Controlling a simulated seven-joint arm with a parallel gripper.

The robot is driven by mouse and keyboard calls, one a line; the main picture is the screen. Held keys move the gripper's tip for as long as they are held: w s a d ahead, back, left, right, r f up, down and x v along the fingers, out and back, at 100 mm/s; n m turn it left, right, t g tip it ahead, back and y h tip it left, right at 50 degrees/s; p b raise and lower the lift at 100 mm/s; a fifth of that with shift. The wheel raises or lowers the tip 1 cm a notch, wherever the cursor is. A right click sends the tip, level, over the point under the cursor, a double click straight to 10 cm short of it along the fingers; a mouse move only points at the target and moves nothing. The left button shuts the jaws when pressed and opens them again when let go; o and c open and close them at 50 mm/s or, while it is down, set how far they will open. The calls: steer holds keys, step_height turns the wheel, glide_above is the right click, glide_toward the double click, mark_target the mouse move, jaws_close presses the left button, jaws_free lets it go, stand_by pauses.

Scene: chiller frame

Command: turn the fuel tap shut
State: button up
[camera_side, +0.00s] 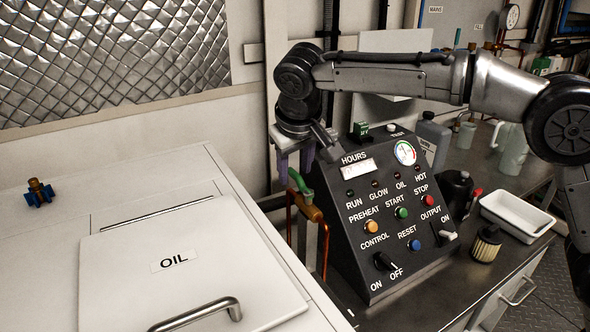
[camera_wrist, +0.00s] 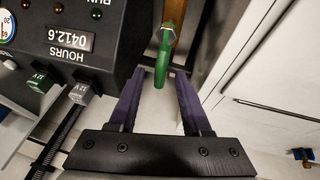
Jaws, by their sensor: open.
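The fuel tap has a green handle (camera_side: 297,181) on an orange-brown body (camera_side: 308,211), left of the sloped control panel in the side view. In the wrist view the green handle (camera_wrist: 164,58) points down the picture towards my gripper, with the brown body (camera_wrist: 179,22) behind it. My gripper (camera_side: 294,162) is open, fingers downward, just above the handle. In the wrist view the handle's end shows between the purple-grey fingers of my gripper (camera_wrist: 158,76), with a gap on each side. Whether the fingertips reach down to its level is unclear.
The black control panel (camera_side: 385,270) stands close on the right. A white cabinet with an OIL lid (camera_side: 190,262) is on the left, with a blue brass-topped fitting (camera_side: 38,193) on it. Copper pipes (camera_side: 325,245) run below the tap. A white tray (camera_side: 517,215) is farther right.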

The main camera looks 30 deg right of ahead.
steer(key=shift+w+f, duration=0.15)
steer(key=shift+f, duration=0.25)
jaws_close()
stand_by(1.3)
